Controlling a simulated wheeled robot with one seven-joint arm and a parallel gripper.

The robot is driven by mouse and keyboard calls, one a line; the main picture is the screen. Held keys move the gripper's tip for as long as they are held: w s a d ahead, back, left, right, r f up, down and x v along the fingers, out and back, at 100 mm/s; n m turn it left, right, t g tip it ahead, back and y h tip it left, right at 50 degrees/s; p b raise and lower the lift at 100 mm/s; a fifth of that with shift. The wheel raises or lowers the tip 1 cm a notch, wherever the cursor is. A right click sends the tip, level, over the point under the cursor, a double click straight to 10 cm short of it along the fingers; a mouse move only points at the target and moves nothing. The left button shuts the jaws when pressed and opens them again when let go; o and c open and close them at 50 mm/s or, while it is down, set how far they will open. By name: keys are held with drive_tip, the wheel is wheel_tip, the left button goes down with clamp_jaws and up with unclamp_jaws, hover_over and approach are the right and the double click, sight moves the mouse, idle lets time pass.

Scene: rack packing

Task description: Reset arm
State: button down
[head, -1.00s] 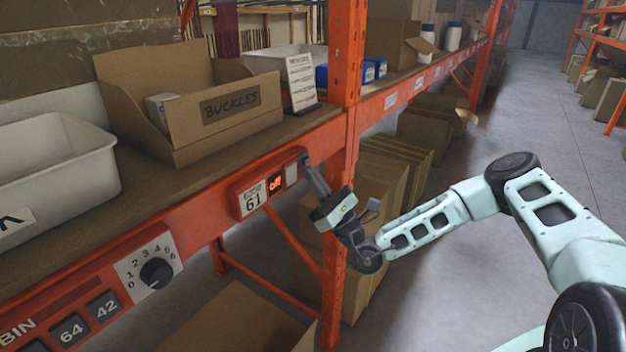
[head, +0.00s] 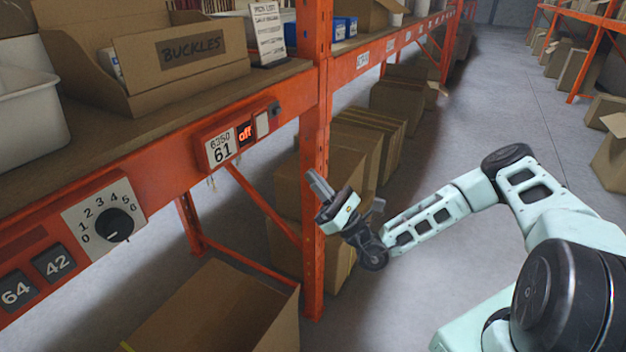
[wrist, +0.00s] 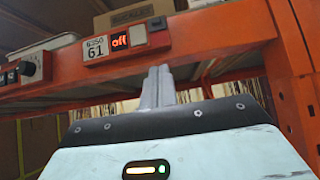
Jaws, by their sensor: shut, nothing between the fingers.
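My gripper (head: 317,186) is in front of the orange rack upright in the head view, to the right of the shelf module and clear of it. Its two fingers are together with nothing between them. In the wrist view the closed fingers (wrist: 158,86) point towards the rack beam, below the module. The module (head: 232,139) on the beam reads "6350 61", with a display lit red as "off" and a pale button beside it. The same module shows in the wrist view (wrist: 110,46).
A dial (head: 112,226) pointing near its lower right and the number plates 64 and 42 (head: 54,262) sit on the beam. The BUCKLES box (head: 190,60) stands on the shelf above. An open carton (head: 215,315) is on the floor below. The aisle floor (head: 500,110) to the right is clear.

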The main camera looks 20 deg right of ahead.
drive_tip(key=s+a+r+n+g+y+b, duration=0.1)
drive_tip(key=s+a+n+g, duration=0.75)
drive_tip(key=n+g, duration=0.5)
drive_tip(key=s+a+r+n+g+y+b, duration=0.1)
drive_tip(key=s+a+n+g, duration=0.8)
drive_tip(key=g, duration=0.7)
drive_tip(key=s+d+f+n+g+h, duration=0.2)
drive_tip(key=s+f+n+h, duration=0.1)
drive_tip(key=s+n+h, duration=0.55)
drive_tip(key=s+d+r+n+t+h+b, duration=0.2)
drive_tip(key=s+d+r+n+t+h, duration=0.1)
drive_tip(key=t+h, duration=0.5)
drive_tip(key=shift+d+r+n+t+h, duration=0.2)
drive_tip(key=shift+d+n+t+h, duration=0.15)
drive_tip(key=shift+d+n+t, duration=0.7)
drive_tip(key=shift+w+a+n, duration=0.1)
drive_tip(key=shift+a+n, duration=0.15)
drive_tip(key=shift+a, duration=0.1)
